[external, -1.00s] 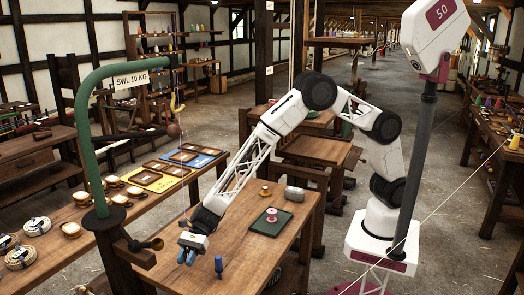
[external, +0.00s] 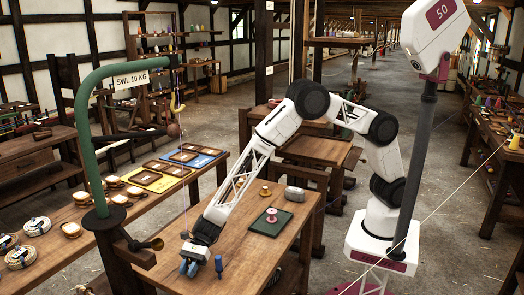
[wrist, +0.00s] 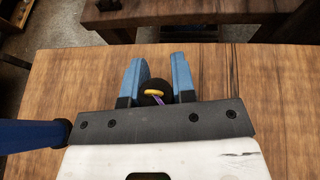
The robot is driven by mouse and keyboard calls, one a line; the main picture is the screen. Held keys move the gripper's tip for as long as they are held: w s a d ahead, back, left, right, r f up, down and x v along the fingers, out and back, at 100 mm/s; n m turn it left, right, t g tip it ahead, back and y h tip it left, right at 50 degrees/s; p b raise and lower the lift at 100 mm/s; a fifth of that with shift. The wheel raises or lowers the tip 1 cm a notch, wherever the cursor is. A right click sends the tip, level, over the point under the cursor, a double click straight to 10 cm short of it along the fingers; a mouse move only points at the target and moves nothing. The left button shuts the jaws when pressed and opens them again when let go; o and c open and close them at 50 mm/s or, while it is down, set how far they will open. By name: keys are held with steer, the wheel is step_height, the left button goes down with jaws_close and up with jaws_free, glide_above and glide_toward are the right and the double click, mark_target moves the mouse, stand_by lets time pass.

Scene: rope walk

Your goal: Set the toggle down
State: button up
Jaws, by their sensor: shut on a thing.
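My gripper (external: 189,267) is low over the near left end of the wooden workbench (external: 245,253). In the wrist view its two blue fingers (wrist: 155,82) are shut on a small dark rounded thing, which I take to be the toggle (wrist: 150,99). A yellow band and a bit of purple cord show on it. Its lower part is hidden behind the gripper body. In the external view the toggle is hidden by the fingers, and I cannot tell whether it touches the bench top.
A blue peg (external: 218,264) stands just right of my gripper; a blue shape (wrist: 30,136) shows at the wrist view's left edge. Farther back are a green tray (external: 254,228) with a pink spool, and a grey block (external: 294,194). A green crane post (external: 88,160) stands left.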

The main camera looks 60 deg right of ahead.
steer(key=shift+f, duration=0.15)
steer(key=o, duration=0.9)
steer(key=v, duration=1.2)
steer(key=shift+d, duration=0.1)
stand_by(0.7)
